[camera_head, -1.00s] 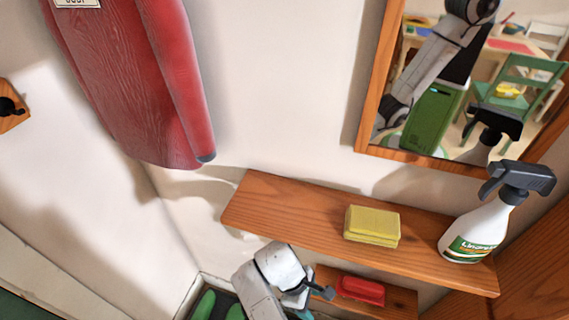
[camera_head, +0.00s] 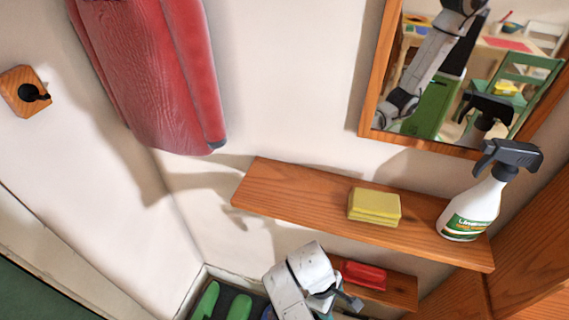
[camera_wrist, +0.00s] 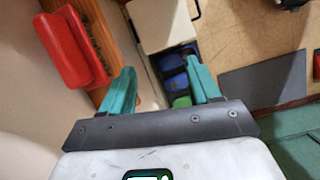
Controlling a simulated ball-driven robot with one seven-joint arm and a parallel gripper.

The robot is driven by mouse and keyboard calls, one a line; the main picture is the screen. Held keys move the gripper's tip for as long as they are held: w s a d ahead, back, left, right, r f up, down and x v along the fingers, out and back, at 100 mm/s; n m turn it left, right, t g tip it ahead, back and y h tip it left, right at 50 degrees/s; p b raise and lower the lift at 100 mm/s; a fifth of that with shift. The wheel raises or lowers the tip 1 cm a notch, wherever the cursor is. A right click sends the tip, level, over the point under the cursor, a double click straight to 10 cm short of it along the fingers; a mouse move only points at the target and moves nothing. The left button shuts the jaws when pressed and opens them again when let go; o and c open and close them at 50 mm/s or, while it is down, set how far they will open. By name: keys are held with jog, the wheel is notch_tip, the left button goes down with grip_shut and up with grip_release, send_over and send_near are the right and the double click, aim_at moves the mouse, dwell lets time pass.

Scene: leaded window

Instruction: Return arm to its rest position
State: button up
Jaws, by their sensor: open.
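My gripper (camera_wrist: 165,85) shows in the wrist view with its two teal fingers spread apart and nothing between them. In the head view my white arm reaches up from the bottom edge, just left of and in front of the lower shelf (camera_head: 398,292). The fingertips are hard to make out there. In the wrist view, the red brush (camera_wrist: 70,45) lies on the wooden shelf to the left of the fingers, apart from them.
The upper shelf (camera_head: 290,195) holds a yellow sponge (camera_head: 374,207) and a spray bottle (camera_head: 472,210). A red brush (camera_head: 364,275) rests on the lower shelf. A mirror (camera_head: 366,100) and red coat (camera_head: 165,80) hang on the wall. Green shoes (camera_head: 238,307) stand on the floor tray.

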jog(key=s+d+r+m+t+y, duration=0.15)
jog(key=s+d+r+m, duration=0.25)
jog(key=s+d+m, duration=0.75)
jog(key=s+d+r+y, duration=0.2)
jog(key=s+d+r, duration=0.2)
jog(key=s, duration=0.4)
jog(key=shift+m+t, duration=0.35)
